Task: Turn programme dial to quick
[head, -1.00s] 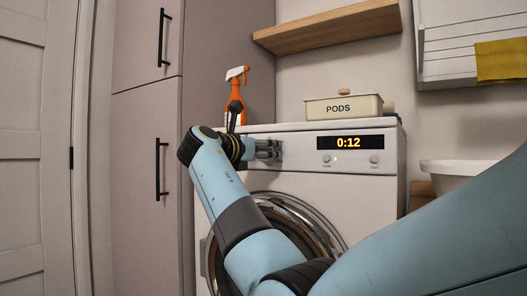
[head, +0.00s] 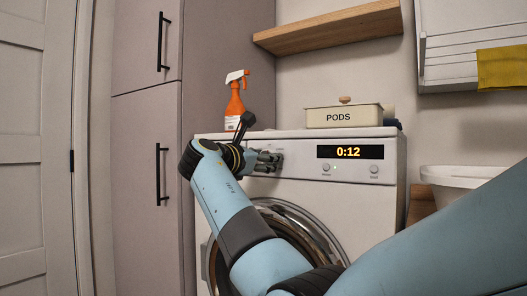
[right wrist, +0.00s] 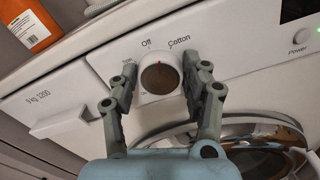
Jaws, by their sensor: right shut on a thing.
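The programme dial (right wrist: 161,78) is a round brownish-grey knob in a white ring on the washing machine's front panel. "Off" stands above it and "Cotton" to its upper right. A label at its upper left is partly hidden by a finger, and I cannot clearly read the pointer. My right gripper (right wrist: 160,88) is shut on the dial, one finger on each side. In the head view, the right gripper (head: 268,161) is at the panel's left part and hides the dial. The washing machine (head: 393,185) display (head: 350,152) reads 0:12. My left gripper is not in view.
Two small buttons, one of them the power button (head: 326,168), sit below the display. A PODS tin (head: 345,116) and an orange spray bottle (head: 234,108) stand on top of the machine. A tall cabinet (head: 145,130) is at left and a white basin (head: 460,174) at right.

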